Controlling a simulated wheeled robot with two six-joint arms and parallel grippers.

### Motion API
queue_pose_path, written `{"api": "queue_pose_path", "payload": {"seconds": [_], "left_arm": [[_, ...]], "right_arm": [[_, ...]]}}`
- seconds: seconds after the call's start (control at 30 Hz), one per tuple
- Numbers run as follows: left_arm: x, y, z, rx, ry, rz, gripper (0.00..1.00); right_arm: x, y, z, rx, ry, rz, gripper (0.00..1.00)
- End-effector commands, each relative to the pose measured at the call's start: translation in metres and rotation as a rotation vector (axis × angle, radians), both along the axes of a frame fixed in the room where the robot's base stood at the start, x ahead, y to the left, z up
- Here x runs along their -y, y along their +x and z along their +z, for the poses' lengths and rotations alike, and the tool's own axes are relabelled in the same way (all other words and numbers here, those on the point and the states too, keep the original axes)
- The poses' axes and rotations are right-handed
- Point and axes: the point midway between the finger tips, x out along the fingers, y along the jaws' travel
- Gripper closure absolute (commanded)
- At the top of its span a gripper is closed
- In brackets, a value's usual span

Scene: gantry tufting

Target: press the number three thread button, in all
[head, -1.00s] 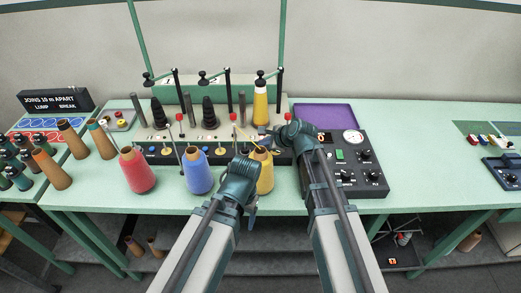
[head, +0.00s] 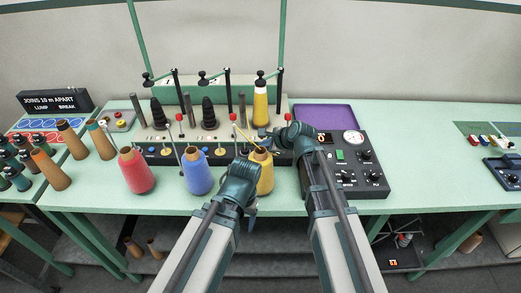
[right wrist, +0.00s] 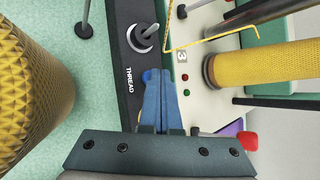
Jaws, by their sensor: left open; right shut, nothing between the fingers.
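The number three thread button (right wrist: 147,76) is a small blue knob on the black strip marked THREAD, beside the panel's 3 label, in the right wrist view. My right gripper (right wrist: 161,76) is shut and empty. Its fingertips are right over the button and partly cover it; I cannot tell whether they touch or press it. In the head view my right gripper (head: 265,136) is over the right end of the black strip (head: 225,157) and hides that station's button. My left gripper (head: 249,206) is open at the table's front edge, in front of the yellow cone (head: 265,177).
A red cone (head: 136,173) and a blue cone (head: 197,174) stand in front of the strip. A yellow bobbin (head: 260,105) stands behind it, with a yellow thread passing nearby. A dark control box (head: 350,175) and a purple tray (head: 325,114) are to the right.

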Motion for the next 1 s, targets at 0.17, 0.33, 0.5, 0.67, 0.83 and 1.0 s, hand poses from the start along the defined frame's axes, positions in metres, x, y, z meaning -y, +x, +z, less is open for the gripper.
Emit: {"api": "queue_pose_path", "payload": {"seconds": [0.17, 0.33, 0.5, 0.67, 0.83, 1.0], "left_arm": [[0.000, 0.000, -0.001, 0.000, 0.000, 0.000, 0.29], [0.000, 0.000, -0.001, 0.000, 0.000, 0.000, 0.29], [0.000, 0.000, 0.004, 0.000, 0.000, 0.000, 0.29], [0.000, 0.000, 0.013, 0.000, 0.000, 0.000, 0.29], [0.000, 0.000, 0.017, 0.000, 0.000, 0.000, 0.29], [0.000, 0.000, 0.016, 0.000, 0.000, 0.000, 0.29]], "right_arm": [[0.000, 0.000, -0.001, 0.000, -0.001, -0.001, 1.00], [0.000, 0.000, -0.001, -0.001, -0.001, 0.000, 1.00], [0.000, 0.000, 0.004, -0.001, -0.001, 0.001, 1.00], [0.000, 0.000, 0.013, -0.001, -0.001, 0.000, 1.00], [0.000, 0.000, 0.017, 0.000, 0.000, 0.000, 1.00], [0.000, 0.000, 0.016, 0.000, 0.000, 0.000, 1.00]]}}
